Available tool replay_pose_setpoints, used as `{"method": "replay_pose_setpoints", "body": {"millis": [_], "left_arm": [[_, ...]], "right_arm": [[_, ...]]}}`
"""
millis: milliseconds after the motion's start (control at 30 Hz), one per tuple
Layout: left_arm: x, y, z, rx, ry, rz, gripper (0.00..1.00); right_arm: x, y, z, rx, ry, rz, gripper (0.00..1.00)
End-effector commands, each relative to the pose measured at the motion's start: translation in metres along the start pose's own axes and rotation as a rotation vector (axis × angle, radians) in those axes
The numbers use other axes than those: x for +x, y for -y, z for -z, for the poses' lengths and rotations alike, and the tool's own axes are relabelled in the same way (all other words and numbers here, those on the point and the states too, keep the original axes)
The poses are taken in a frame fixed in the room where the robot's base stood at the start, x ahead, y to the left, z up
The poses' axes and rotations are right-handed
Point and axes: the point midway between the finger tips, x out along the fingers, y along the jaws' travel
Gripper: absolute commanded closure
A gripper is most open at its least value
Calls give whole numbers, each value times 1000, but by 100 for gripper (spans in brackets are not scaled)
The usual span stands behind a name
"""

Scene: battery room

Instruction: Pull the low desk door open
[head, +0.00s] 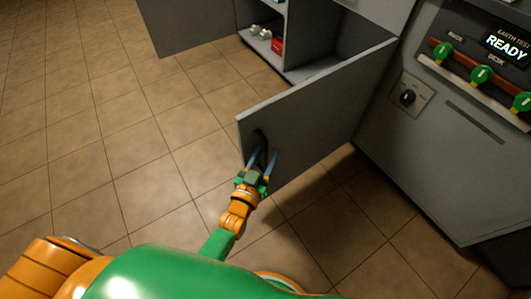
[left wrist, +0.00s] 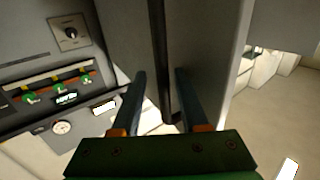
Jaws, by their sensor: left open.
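The low desk door (head: 325,108) is a grey panel and stands swung wide open from the desk's low compartment (head: 318,38). A dark bar handle (head: 261,138) is on its face near the free edge. My left gripper (head: 264,153) is at this handle with its two fingers spread. In the left wrist view the dark handle (left wrist: 158,50) runs between the two fingertips of my left gripper (left wrist: 161,72), with a gap showing on both sides. The door (left wrist: 205,50) fills the middle right there. My right gripper is in neither view.
A red item (head: 277,45) and pale objects (head: 261,32) lie in the open compartment. A grey console with a dial (head: 407,97), green knobs and a "READY" display (head: 507,46) stands at the right. Tiled floor (head: 130,130) left of the door is clear.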

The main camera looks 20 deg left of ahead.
Motion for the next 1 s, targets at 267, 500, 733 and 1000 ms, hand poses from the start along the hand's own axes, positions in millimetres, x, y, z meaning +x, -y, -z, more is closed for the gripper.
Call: {"method": "replay_pose_setpoints", "body": {"millis": [267, 500, 733, 1000], "left_arm": [[-3, 1, -2, 0, 6, 2, 53], [-51, 0, 0, 0, 9, 0, 53], [-71, 0, -1, 0, 4, -1, 53], [-71, 0, -1, 0, 4, -1, 53]], "right_arm": [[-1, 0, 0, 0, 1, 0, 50], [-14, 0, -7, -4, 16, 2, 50], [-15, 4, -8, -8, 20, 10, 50], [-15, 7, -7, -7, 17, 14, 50]]}}
